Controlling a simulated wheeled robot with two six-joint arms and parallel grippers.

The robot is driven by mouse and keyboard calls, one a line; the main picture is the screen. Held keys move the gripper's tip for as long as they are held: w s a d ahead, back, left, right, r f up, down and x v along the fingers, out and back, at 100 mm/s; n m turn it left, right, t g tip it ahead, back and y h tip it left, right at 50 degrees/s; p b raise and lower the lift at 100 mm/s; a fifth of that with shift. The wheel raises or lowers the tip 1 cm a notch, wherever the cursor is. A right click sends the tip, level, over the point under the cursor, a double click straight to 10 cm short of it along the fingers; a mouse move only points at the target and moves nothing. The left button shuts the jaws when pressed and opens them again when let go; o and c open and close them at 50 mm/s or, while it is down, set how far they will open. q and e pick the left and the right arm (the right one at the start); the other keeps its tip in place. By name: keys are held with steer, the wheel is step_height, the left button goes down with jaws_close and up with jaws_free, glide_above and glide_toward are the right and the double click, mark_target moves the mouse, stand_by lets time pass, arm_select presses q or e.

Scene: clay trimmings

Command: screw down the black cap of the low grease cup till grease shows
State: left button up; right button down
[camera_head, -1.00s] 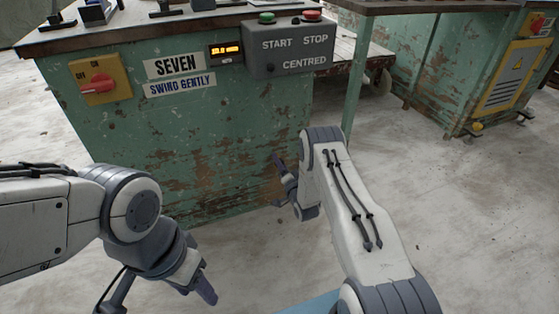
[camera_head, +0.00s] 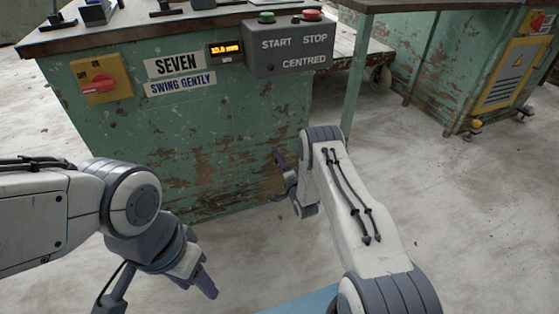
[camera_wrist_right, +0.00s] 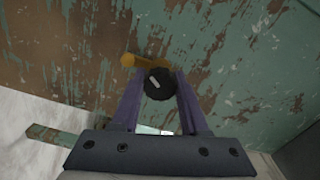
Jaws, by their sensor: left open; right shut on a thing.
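In the right wrist view the round black cap (camera_wrist_right: 158,84), with a pale mark on its face, sits between the two fingers of my right gripper (camera_wrist_right: 159,78). The fingers are shut on its sides. A yellow-orange piece (camera_wrist_right: 130,60) shows just behind the cap, against the worn green panel; I cannot tell whether it is the cup's body. I make out no grease. In the head view my right gripper (camera_head: 281,174) is low at the cabinet's right edge, and the cap is hidden there. My left gripper (camera_head: 207,283) is open and empty, pointing down in front of the cabinet.
The green cabinet (camera_head: 180,140) carries a yellow switch box (camera_head: 100,79) with a red knob, a small lit display (camera_head: 225,51) and a grey START/STOP box (camera_head: 290,48). Another green cabinet (camera_head: 430,60) stands back right. The pale floor (camera_head: 470,220) is clear at right.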

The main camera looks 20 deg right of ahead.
steer(key=shift+s+a+f, duration=0.1)
steer(key=shift+c, duration=2.1)
jaws_free()
steer(key=shift+s+p, duration=0.3)
steer(key=s+p, duration=0.4)
steer(key=s, duration=0.5)
steer(key=shift+s+d, duration=0.25)
steer(key=shift+s, duration=0.15)
